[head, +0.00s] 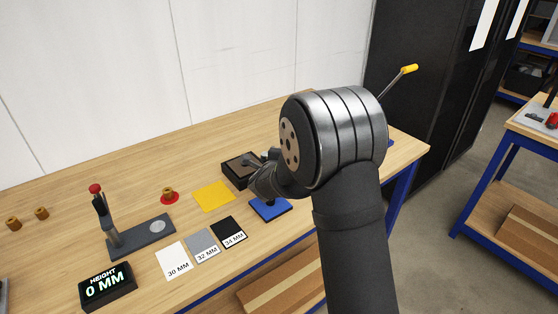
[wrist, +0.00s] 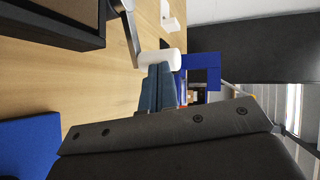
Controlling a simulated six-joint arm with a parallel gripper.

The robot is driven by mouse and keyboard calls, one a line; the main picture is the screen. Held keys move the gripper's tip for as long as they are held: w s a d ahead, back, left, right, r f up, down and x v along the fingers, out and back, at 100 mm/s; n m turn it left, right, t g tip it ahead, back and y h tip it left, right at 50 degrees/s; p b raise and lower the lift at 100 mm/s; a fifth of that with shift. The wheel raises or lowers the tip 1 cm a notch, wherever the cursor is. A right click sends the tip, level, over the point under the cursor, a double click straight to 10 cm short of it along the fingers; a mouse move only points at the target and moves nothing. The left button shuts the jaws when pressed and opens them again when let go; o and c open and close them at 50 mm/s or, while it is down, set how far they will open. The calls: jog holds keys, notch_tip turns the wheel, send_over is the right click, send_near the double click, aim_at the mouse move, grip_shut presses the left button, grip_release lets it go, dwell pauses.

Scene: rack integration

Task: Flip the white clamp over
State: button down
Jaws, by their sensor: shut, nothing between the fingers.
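In the wrist view, a white cylindrical grip (wrist: 158,58) sits at the end of a grey metal lever (wrist: 128,25); I take this to be the white clamp. The lever runs out of the top of the picture, so its mount is hidden. My gripper (wrist: 160,72) is shut with nothing between its fingers. Its fingertips lie right at the white grip, seemingly against its side; I cannot tell if they touch. In the head view my gripper (head: 262,182) is largely hidden by my wrist, and the white grip cannot be made out.
A dark box (head: 236,172) and a blue pad (head: 271,210) lie close to my gripper. A yellow pad (head: 213,195), labelled cards (head: 202,246), a test stand (head: 140,236) and a height display (head: 107,285) stand farther left. A black cabinet (head: 430,90) stands behind.

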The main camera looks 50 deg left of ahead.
jog(key=shift+w+n+g+y, duration=1)
jog(key=shift+w+n+g, duration=0.3)
jog(key=shift+w, duration=0.05)
jog(key=shift+w+a, duration=0.25)
jog(key=shift+w, duration=0.3)
jog(key=shift+w+a, duration=0.2)
jog(key=shift+w, duration=0.3)
jog(key=shift+w+a, duration=0.65)
jog(key=shift+w, duration=0.35)
jog(key=shift+w+a, duration=1.05)
jog(key=shift+a, duration=0.2)
